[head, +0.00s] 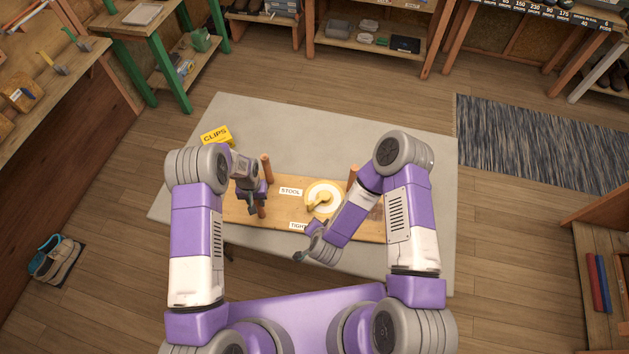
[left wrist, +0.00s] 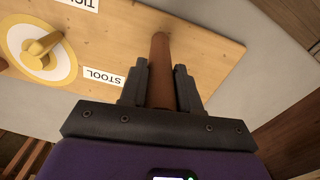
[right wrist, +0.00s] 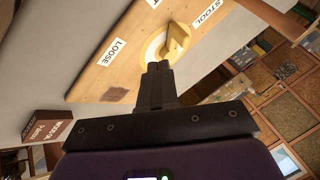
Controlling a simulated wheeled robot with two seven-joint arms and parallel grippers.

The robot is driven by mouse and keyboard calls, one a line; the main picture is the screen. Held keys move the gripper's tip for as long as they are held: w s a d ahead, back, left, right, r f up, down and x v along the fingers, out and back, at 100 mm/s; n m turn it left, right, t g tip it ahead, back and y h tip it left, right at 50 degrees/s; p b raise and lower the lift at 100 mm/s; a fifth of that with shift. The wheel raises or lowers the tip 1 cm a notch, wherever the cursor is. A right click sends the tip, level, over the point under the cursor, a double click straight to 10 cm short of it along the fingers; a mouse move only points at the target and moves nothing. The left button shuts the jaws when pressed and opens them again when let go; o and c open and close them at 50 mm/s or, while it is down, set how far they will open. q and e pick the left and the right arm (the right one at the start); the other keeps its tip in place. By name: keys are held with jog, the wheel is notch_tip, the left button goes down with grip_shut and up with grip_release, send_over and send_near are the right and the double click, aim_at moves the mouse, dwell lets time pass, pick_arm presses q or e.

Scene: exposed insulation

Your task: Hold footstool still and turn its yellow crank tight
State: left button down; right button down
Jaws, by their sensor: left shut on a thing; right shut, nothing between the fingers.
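The wooden footstool (head: 280,220) lies upside down on a grey table, its legs pointing up. Its yellow crank (head: 320,200) sits on a pale disc, near the STOOL and TIGHT labels; a LOOSE label (right wrist: 118,52) shows in the right wrist view. My left gripper (head: 257,198) is shut around a brown leg (left wrist: 160,65), which stands between its fingers in the left wrist view. My right gripper (right wrist: 157,80) is shut and empty, its fingertips in front of the crank (right wrist: 175,42); I cannot tell whether they touch it. In the head view, my right arm hides part of the board.
A yellow CLIPS box (head: 216,136) stands on the table (head: 300,130) behind my left arm. A brown box (right wrist: 47,125) shows in the right wrist view. The table's far side is mostly clear. Shelves and a dark rug (head: 540,145) lie beyond.

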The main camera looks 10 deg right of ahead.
pick_arm(q)
jog(key=shift+s+a+f, duration=0.2)
jog(key=shift+s+f, duration=0.05)
jog(key=shift+s, duration=0.15)
jog(key=c, duration=0.7)
grip_release()
jog(key=shift+w+r, duration=0.1)
jog(key=shift+w, duration=0.15)
jog(key=shift+c, duration=0.2)
jog(key=shift+r, duration=0.1)
